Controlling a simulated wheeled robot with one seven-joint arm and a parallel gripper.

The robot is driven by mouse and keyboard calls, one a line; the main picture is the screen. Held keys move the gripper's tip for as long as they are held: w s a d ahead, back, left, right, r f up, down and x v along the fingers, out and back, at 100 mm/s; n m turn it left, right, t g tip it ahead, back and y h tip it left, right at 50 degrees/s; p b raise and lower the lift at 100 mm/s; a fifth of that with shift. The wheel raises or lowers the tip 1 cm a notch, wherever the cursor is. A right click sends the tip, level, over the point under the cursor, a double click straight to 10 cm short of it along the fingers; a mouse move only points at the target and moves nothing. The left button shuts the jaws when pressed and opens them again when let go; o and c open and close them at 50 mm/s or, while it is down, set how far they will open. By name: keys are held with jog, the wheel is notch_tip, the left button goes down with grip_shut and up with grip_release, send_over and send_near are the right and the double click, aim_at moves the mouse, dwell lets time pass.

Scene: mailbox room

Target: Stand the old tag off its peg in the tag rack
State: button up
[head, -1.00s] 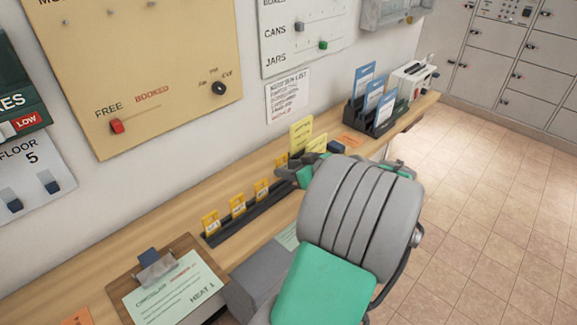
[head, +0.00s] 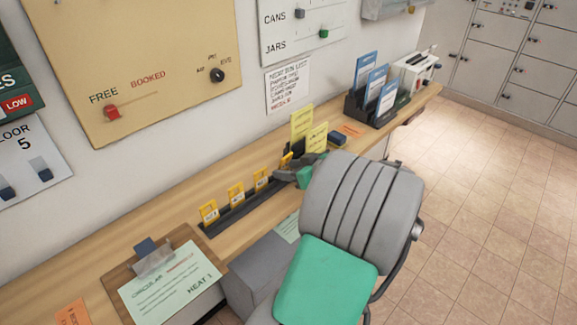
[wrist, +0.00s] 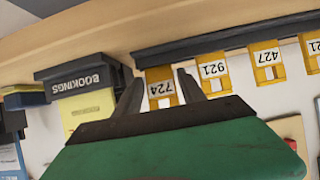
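The tag rack (head: 240,212) is a long black strip on the wooden shelf, with yellow tags standing in a row. In the wrist view, which is upside down, the tag 724 (wrist: 161,90) stands at one end of the rack (wrist: 200,45), followed by tag 921 (wrist: 213,75) and tag 427 (wrist: 267,58). My gripper (wrist: 162,82) is open, with one dark finger on each side of tag 724. I cannot tell whether the fingers touch it. In the head view, my gripper (head: 288,170) partly hides that end tag. No frame marks which tag is old.
A black bookings holder (wrist: 80,80) with yellow cards (head: 309,132) stands close beside the gripper. A clipboard (head: 118,272) lies at the shelf's near end. Blue leaflets (head: 376,85) stand farther back. The wall rises behind the rack.

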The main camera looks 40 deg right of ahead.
jog(key=o, duration=0.3)
jog(key=shift+r, duration=0.3)
jog(key=shift+d, duration=0.1)
jog(key=v, duration=0.8)
jog(key=shift+w, duration=0.1)
